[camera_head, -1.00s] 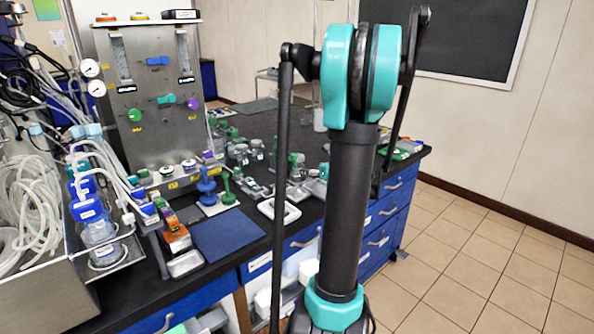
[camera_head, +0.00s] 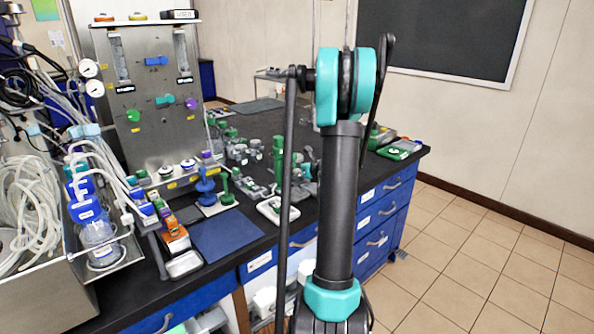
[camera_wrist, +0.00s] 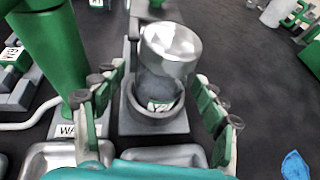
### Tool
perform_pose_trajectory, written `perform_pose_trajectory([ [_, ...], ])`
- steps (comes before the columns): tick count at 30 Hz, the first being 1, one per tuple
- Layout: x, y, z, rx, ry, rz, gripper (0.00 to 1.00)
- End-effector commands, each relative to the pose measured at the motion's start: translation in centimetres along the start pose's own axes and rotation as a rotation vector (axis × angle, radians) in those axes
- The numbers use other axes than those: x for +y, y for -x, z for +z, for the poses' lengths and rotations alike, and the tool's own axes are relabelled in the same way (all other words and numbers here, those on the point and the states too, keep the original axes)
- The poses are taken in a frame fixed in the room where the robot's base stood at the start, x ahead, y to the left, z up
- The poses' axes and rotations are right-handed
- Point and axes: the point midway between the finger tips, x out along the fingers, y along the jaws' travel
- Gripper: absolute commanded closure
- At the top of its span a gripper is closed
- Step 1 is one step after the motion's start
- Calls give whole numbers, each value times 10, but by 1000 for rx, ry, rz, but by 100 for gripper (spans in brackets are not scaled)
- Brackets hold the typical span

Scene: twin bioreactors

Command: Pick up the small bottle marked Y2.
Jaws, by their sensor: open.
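A small clear bottle (camera_wrist: 165,65) with a pale, shiny top stands in a round grey holder (camera_wrist: 137,118) in the middle of the wrist view. A small label with green marks shows low on it, too blurred to read surely as Y2. My gripper (camera_wrist: 160,85) is open, with one green-padded finger on each side of the bottle and holder. The fingers appear apart from the bottle. In the head view I cannot make out the gripper or single out this bottle among the small items on the bench.
A tall green cylinder (camera_wrist: 48,45) stands close left of my gripper. Metal trays (camera_wrist: 65,157) lie at the near edge. A blue item (camera_wrist: 294,165) lies at lower right. Dark bench is bare right of the holder. A blue mat (camera_head: 226,238) lies on the bench's front.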

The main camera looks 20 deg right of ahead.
Motion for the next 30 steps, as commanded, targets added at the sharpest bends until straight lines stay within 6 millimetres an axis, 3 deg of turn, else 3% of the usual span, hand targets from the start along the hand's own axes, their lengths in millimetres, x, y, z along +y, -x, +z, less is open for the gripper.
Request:
perform_pose_trajectory([
  [6,0,0,0,0,0,0,28],
  [20,0,0,0,0,0,-1,86],
  [30,0,1,2,0,0,-1,86],
])
